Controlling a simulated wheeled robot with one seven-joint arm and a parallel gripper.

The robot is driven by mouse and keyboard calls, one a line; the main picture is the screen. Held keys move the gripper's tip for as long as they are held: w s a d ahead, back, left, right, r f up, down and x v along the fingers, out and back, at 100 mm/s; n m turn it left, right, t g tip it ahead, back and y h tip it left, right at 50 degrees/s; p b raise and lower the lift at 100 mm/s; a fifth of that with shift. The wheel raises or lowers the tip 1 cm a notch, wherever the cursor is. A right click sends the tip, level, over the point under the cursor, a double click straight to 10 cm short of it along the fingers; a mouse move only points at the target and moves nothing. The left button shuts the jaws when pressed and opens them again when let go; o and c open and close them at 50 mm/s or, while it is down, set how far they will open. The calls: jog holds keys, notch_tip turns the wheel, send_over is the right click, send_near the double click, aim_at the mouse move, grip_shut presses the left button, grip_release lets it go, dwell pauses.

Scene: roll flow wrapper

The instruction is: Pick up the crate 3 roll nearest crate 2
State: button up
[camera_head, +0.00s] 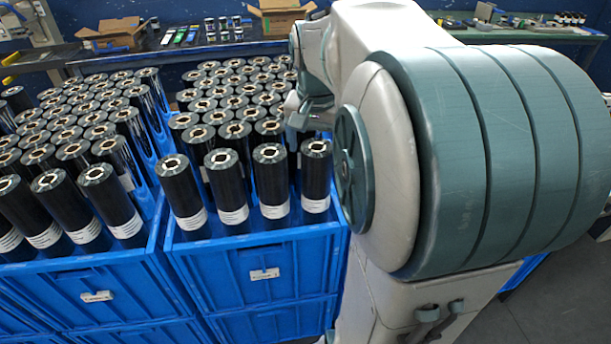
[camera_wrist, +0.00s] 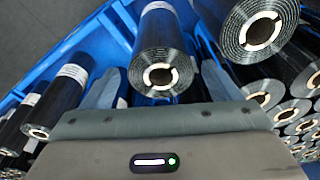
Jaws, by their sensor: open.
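In the wrist view my gripper (camera_wrist: 160,88) is open, with grey-green fingers on both sides of a black roll (camera_wrist: 165,40). Its round end with a pale core faces the camera. I cannot tell whether the fingers touch it. A left-hand blue crate (camera_head: 45,285), also full of upright rolls, stands beside the right-hand one. The crate labels are too small to read, so I cannot tell which is crate 2 or 3.
A workbench (camera_head: 190,50) with cardboard boxes (camera_head: 275,17) is behind. My arm hides the area right of the crates.

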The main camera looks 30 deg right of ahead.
aim_at(316, 186)
notch_tip(316, 186, down, 5)
jog(key=shift+w+f+p, duration=0.1)
jog(key=shift+f+p, duration=0.05)
jog(key=shift+p, duration=0.15)
grip_shut()
